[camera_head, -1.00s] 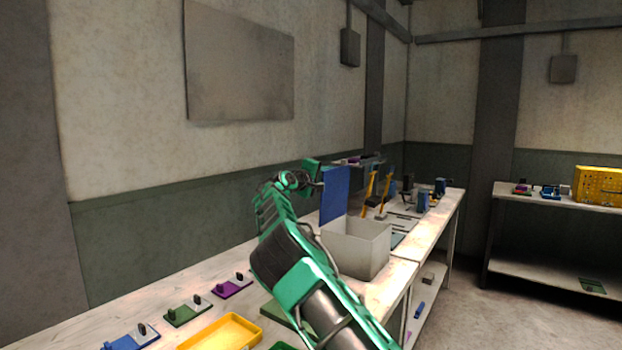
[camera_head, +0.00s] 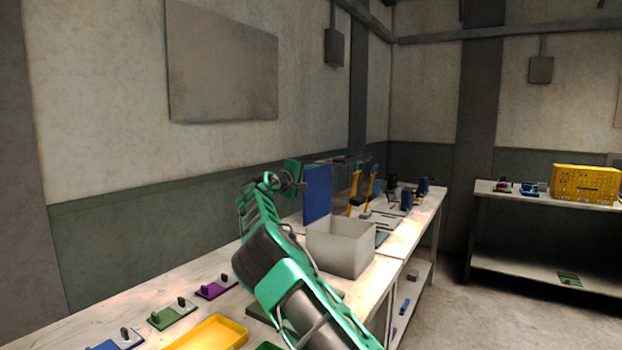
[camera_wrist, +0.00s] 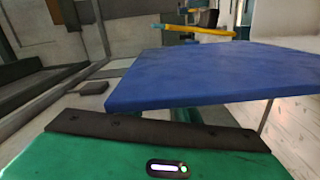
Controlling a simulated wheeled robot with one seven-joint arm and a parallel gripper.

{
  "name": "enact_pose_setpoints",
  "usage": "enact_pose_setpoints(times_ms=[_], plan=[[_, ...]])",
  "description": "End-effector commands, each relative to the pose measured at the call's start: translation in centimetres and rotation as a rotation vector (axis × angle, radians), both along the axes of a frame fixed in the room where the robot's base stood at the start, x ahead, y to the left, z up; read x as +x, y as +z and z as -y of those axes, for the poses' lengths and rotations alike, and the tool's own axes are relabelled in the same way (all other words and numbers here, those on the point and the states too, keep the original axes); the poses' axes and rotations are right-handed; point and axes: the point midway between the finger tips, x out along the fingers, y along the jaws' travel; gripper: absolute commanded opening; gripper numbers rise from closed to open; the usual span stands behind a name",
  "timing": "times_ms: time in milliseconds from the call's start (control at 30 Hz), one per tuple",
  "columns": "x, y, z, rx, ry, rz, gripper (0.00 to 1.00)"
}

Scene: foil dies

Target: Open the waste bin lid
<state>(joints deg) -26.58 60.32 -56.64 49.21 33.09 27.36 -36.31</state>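The waste bin is a light grey open box (camera_head: 340,247) on the long bench in the head view. Its blue lid (camera_head: 318,193) stands upright at the bin's back left side, so the bin mouth is uncovered. My gripper (camera_head: 299,185) is at the left of the lid, close to its outer face. The lid also fills much of the wrist view (camera_wrist: 215,75), just beyond my green gripper body. The fingertips are hidden or too small to make out, so I cannot tell whether they touch the lid or how far apart they are.
A yellow tray (camera_head: 215,334) and purple (camera_head: 216,288) and green (camera_head: 172,314) dies lie on the near bench. Yellow-handled equipment (camera_head: 355,190) stands behind the bin. A yellow crate (camera_head: 585,184) sits on the right-hand bench. Open floor lies between the benches.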

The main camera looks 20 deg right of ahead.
Motion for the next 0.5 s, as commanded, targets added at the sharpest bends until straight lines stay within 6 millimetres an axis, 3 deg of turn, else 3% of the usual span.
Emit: enact_pose_setpoints(times_ms=[233, 500], plan=[[-1.0, 0.0, -1.8, 0.001, 0.003, -0.001, 0.28], [-3.8, -0.1, -5.8, 0.001, 0.002, -0.001, 0.28]])
